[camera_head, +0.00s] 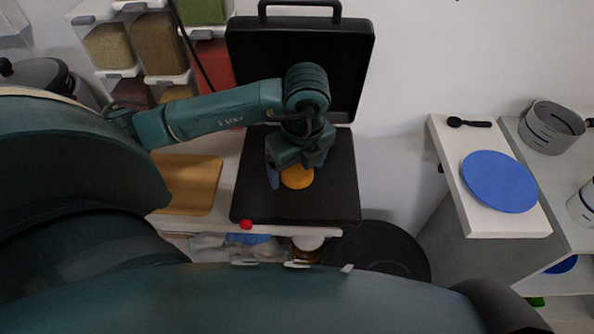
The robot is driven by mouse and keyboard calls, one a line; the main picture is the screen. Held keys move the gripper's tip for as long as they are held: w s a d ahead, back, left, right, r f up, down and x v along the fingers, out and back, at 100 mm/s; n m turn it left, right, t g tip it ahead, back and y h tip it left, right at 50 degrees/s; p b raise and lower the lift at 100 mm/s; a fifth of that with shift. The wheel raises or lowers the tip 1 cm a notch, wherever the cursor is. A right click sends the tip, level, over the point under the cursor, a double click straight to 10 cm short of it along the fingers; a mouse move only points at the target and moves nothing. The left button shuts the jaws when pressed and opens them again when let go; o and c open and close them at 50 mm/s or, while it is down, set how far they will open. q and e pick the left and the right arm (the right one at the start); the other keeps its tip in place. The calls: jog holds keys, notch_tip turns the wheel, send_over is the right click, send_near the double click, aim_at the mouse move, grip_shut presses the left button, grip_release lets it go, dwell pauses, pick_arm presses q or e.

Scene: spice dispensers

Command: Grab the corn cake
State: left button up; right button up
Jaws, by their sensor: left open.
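The corn cake (297,178) is a round yellow-orange disc lying on the black lower plate of an open griddle (335,200). My left gripper (288,182) points down right over the cake and hides its upper part. It is open. One fingertip shows at the cake's left side; the other finger is hard to make out. I cannot tell whether the fingers touch the cake. My right gripper is not in view.
The griddle's raised lid (345,50) stands behind the arm. A wooden board (190,185) lies left of the griddle, and spice dispensers (158,45) hang above. A blue plate (498,181) and black spoon (468,122) rest on the white counter at right.

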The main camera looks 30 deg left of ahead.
pick_arm(q)
jog(key=c, duration=1.2)
jog(key=shift+r, duration=0.1)
